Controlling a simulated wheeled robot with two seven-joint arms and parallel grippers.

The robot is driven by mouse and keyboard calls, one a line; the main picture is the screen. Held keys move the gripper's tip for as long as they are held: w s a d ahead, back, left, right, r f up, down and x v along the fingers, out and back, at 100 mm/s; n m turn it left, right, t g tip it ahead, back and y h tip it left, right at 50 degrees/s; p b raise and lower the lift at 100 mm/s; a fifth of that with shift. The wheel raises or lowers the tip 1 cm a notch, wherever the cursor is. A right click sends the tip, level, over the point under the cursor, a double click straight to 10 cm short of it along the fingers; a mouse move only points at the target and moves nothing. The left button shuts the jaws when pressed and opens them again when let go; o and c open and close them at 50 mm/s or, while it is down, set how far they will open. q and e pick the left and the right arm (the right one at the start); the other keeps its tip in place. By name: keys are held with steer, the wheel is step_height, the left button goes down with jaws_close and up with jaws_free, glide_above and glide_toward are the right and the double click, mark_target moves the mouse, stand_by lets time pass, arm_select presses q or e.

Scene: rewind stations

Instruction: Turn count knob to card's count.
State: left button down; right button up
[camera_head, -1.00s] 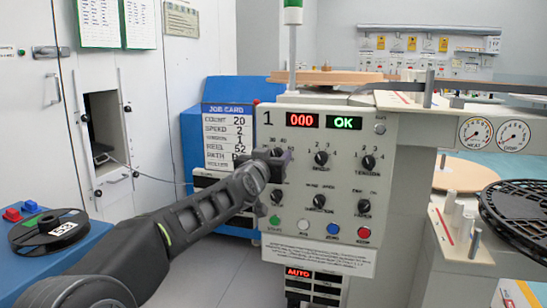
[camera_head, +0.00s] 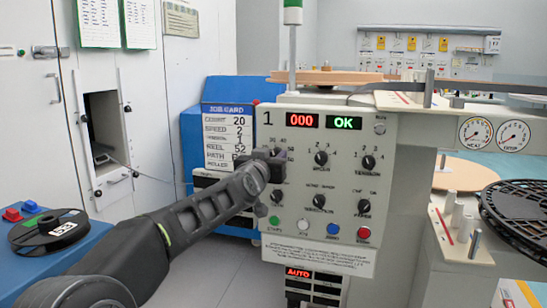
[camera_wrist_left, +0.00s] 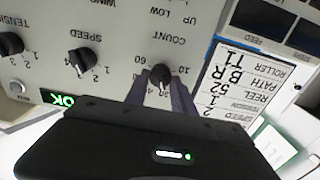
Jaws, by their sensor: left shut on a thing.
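The count knob (camera_wrist_left: 160,77) is black, on the grey panel (camera_wrist_left: 110,22), with numbers around it. It shows upside down in the left wrist view. My left gripper (camera_wrist_left: 161,88) is shut on it, one finger on each side. Its pale pointer mark points toward the lower numbers in that view; which number it meets I cannot tell for sure. In the head view my left gripper (camera_head: 272,166) covers most of the knob. The job card (camera_head: 228,135) stands left of the panel and reads count 20. It also shows in the left wrist view (camera_wrist_left: 243,85).
The speed knob (camera_head: 321,158) and tension knob (camera_head: 368,163) sit right of the gripper. More knobs and coloured buttons (camera_head: 333,229) lie below. The display (camera_head: 302,120) reads 000, and a green OK display (camera_head: 344,122) is lit. A black reel (camera_head: 47,228) lies on the blue surface at left.

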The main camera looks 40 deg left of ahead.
arm_select(q)
steer(key=shift+n, duration=0.4)
steer(key=n+b, duration=0.1)
steer(key=n, duration=0.3)
steer(key=shift+a+f+n+b, duration=0.15)
steer(key=shift+n+b, duration=0.2)
steer(key=shift+n, duration=1.65)
steer(key=c, duration=1.1)
jaws_free()
steer(key=shift+o, duration=0.2)
steer(key=shift+s, duration=0.15)
